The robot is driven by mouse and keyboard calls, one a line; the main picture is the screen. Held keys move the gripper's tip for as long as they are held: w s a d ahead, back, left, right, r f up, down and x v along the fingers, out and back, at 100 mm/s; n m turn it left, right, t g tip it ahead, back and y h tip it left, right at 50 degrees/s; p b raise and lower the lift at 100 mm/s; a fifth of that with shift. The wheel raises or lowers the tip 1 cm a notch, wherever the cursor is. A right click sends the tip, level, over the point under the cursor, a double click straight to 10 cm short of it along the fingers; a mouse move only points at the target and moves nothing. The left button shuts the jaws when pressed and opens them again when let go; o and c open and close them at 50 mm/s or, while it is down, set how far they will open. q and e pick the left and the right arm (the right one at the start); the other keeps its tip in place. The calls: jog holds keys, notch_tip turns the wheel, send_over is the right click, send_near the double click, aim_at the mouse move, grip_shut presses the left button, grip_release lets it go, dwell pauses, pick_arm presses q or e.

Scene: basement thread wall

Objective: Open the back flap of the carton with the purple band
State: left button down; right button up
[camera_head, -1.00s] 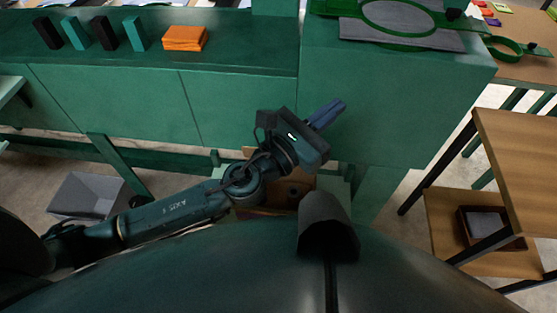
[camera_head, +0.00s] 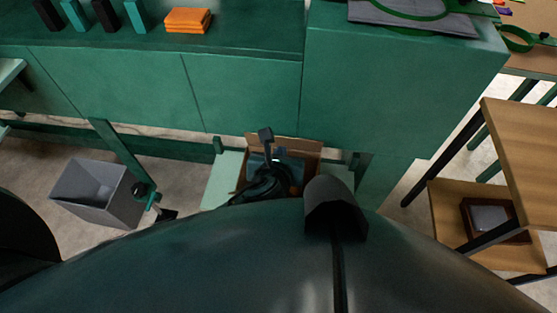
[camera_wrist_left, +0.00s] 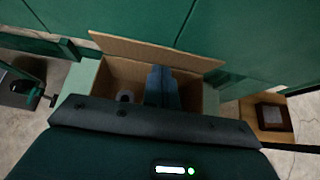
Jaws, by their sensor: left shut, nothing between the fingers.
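A brown cardboard carton (camera_head: 241,178) sits low in front of the green cabinet, largely hidden by my arm and body. Its back flap (camera_head: 300,146) stands up along the far edge, and the flap also spans the top of the carton in the left wrist view (camera_wrist_left: 150,50). No purple band shows. My left gripper (camera_head: 288,166) is at the carton's mouth, its blue fingers (camera_wrist_left: 161,76) shut and empty in front of the raised flap. I cannot tell whether they touch it. A small grey round thing (camera_wrist_left: 125,97) shows inside the carton. My right gripper is out of view.
The green cabinet (camera_head: 250,95) rises close behind the carton. A grey bin (camera_head: 98,188) stands on the floor at left. A wooden shelf unit (camera_head: 520,145) is at right. Orange cloths (camera_head: 188,20) lie on the cabinet top.

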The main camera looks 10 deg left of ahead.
aim_at(284, 142)
pick_arm(q)
jog(key=shift+x, duration=1.2)
jog(key=shift+w+f, duration=0.2)
jog(key=shift+w, duration=0.15)
